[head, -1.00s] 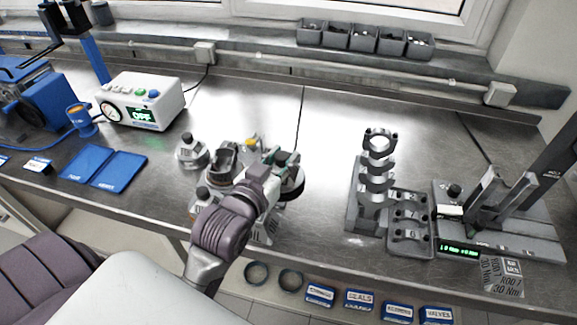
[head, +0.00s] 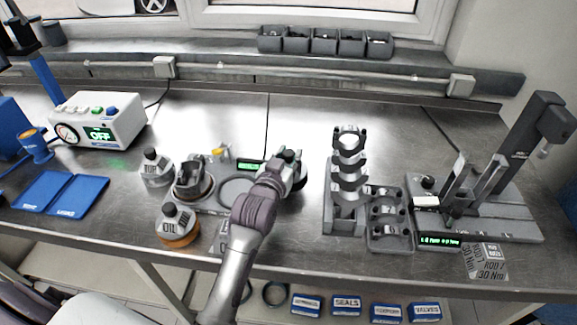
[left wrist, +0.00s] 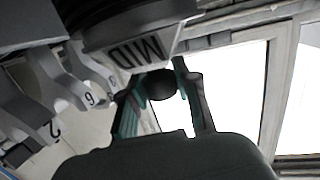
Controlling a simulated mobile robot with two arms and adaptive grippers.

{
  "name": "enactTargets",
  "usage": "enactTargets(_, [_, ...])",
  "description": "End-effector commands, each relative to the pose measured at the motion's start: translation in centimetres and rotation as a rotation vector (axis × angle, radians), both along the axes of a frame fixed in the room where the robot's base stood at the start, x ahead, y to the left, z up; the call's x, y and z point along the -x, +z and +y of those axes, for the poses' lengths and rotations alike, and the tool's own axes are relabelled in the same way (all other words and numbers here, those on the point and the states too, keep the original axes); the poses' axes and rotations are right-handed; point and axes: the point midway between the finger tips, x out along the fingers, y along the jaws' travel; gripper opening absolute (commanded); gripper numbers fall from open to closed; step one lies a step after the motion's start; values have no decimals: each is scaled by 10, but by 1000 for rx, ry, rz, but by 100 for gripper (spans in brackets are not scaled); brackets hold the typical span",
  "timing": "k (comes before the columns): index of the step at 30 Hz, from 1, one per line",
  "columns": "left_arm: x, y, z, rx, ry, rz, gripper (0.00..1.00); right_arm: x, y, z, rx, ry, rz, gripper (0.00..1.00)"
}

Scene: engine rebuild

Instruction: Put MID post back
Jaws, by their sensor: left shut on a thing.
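My left gripper (head: 285,168) is at the right end of the post stand (head: 213,206) in the head view. It is shut on the MID post, mostly hidden there behind the gripper. In the left wrist view, the fingers (left wrist: 160,86) hold the post's dark knob, with the MID post's label (left wrist: 140,52) and dark round body beyond it. The TOP post (head: 155,168) stands at the stand's left, and the OIL post (head: 178,223) with an orange-brown ring at its front. An empty round place (head: 238,191) lies left of my gripper. My right gripper is not seen.
A piston-like part (head: 194,180) sits among the posts. A grey rack of bearing caps (head: 345,210) stands close on the right, with a gauge fixture (head: 480,210) beyond. A control box (head: 98,120) and blue mats (head: 60,192) are left. The back bench is clear.

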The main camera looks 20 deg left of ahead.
Motion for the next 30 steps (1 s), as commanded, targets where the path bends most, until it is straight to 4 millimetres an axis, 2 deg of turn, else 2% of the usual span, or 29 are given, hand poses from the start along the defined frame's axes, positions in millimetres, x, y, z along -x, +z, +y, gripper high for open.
enactTargets(6, [0,-29,0,1,0,1,0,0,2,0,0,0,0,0])
enactTargets(18, [0,-34,0,0,0,-2,0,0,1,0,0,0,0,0])
enactTargets(19, [1,-35,0,0,0,1,34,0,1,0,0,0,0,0])
enactTargets(23, [1,-35,0,0,0,2,56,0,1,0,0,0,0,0])
enactTargets(30, [1,-35,0,0,0,2,56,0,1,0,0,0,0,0])
